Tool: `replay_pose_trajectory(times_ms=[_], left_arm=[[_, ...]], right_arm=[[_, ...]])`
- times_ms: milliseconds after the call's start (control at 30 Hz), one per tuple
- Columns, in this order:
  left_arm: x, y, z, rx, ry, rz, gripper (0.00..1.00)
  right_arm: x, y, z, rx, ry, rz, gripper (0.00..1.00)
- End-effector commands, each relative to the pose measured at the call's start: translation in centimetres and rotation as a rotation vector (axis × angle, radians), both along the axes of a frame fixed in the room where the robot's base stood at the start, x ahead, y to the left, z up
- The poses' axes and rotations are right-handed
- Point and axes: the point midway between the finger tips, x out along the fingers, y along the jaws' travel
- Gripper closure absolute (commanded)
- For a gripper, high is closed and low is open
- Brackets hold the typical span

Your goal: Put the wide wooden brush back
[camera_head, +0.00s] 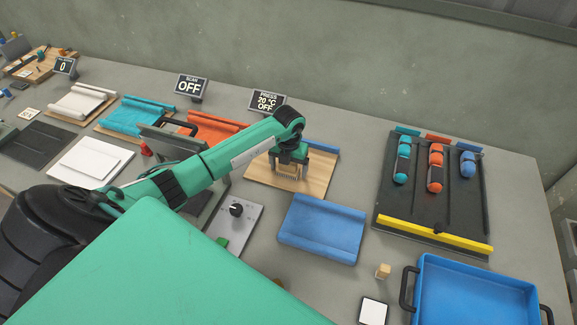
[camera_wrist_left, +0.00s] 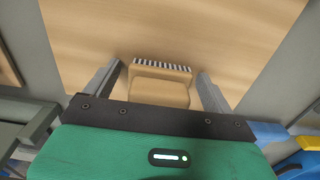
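The wide wooden brush (camera_wrist_left: 160,85) has a tan wooden body with a striped black and white edge. In the left wrist view it lies between the two spread fingers of my left gripper (camera_wrist_left: 160,78), with a gap on each side. The wooden board (camera_wrist_left: 150,30) fills the view behind it. In the head view my left gripper (camera_head: 288,172) points down over this board (camera_head: 258,172), and the brush is largely hidden by its fingers. I cannot tell whether the brush rests on the board. My right gripper is not in view.
A blue moulded panel (camera_head: 322,228) lies in front of the board, with a knob panel (camera_head: 240,222) to its left. A dark rack (camera_head: 400,215) with coloured pieces, a blue tray (camera_head: 470,295) and a small wooden block (camera_head: 383,270) are at right.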

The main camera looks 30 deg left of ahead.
Motion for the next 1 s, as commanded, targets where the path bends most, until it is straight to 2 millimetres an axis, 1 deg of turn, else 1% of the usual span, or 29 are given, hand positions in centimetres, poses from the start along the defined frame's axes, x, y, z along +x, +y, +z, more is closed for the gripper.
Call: replay_pose_trajectory(times_ms=[233, 333, 367, 467, 800, 900, 1000], left_arm=[[0.0, 0.0, 0.1, 0.000, 0.000, 0.000, 0.13], [0.0, 0.0, 0.5, -0.001, -0.001, 0.000, 0.13], [0.1, 0.0, 0.7, 0.000, -0.003, 0.000, 0.13], [0.2, 0.1, 2.0, 0.001, -0.005, 0.000, 0.13], [0.1, 0.0, 9.2, 0.001, -0.005, -0.001, 0.13], [0.1, 0.0, 10.7, 0.001, -0.003, 0.000, 0.13], [0.1, 0.0, 11.7, 0.000, -0.002, -0.001, 0.13]], right_arm=[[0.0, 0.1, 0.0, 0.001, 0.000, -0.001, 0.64], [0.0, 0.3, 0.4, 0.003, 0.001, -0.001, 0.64], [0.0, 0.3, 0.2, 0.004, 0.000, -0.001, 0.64], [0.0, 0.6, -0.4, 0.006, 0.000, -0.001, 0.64], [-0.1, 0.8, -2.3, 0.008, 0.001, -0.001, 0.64], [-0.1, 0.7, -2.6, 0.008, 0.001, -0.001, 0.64], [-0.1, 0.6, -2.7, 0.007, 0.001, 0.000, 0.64]])
